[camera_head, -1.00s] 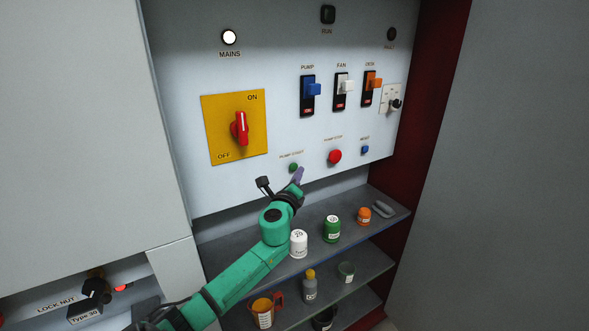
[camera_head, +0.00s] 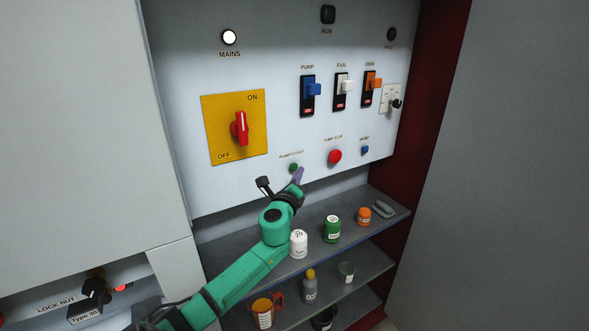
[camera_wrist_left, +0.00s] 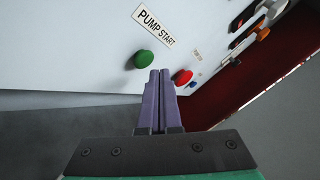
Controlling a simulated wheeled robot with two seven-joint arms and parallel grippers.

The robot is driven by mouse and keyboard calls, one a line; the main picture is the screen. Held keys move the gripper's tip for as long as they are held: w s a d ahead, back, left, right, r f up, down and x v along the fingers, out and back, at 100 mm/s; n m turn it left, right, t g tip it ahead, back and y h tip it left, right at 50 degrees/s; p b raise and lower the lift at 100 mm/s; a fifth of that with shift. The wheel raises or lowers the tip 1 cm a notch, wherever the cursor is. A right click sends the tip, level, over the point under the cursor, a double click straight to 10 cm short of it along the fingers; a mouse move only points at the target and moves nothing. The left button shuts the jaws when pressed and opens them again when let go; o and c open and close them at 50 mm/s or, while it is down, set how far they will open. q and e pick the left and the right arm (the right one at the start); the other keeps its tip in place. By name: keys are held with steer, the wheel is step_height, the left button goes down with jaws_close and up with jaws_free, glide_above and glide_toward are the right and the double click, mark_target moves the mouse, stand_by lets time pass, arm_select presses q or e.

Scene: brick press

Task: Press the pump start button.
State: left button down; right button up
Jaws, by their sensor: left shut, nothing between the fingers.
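The green pump start button (camera_head: 293,167) sits low on the white panel, under its PUMP START label. It also shows in the left wrist view (camera_wrist_left: 144,60), just beyond and a little left of my fingertips. My left gripper (camera_head: 298,174) is shut and empty, its purple fingers pointing at the panel beside the button. In the left wrist view its fingertips (camera_wrist_left: 160,74) appear apart from the button, though the exact gap is hard to tell. My right gripper is not in view.
The red pump stop button (camera_head: 335,157) and blue reset button (camera_head: 365,149) are to the right. The yellow mains switch plate (camera_head: 255,116) is at upper left, its red handle upright. A shelf below holds a white jar (camera_head: 299,244), green jar (camera_head: 332,230) and orange jar (camera_head: 364,216).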

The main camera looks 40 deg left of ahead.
arm_select(q)
steer(key=shift+w+a, duration=0.15)
steer(key=shift+a, duration=0.25)
steer(key=shift+w+a+b, duration=0.15)
steer(key=shift+a+b, duration=0.15)
steer(key=shift+a, duration=0.2)
stand_by(0.7)
steer(key=shift+d, duration=0.1)
steer(key=shift+s+d+p, duration=0.3)
steer(key=shift+d, duration=0.5)
steer(key=d, duration=0.1)
steer(key=s+d+p, duration=0.1)
steer(key=d, duration=0.2)
steer(key=shift+s+d, duration=0.25)
steer(key=shift+d, duration=0.15)
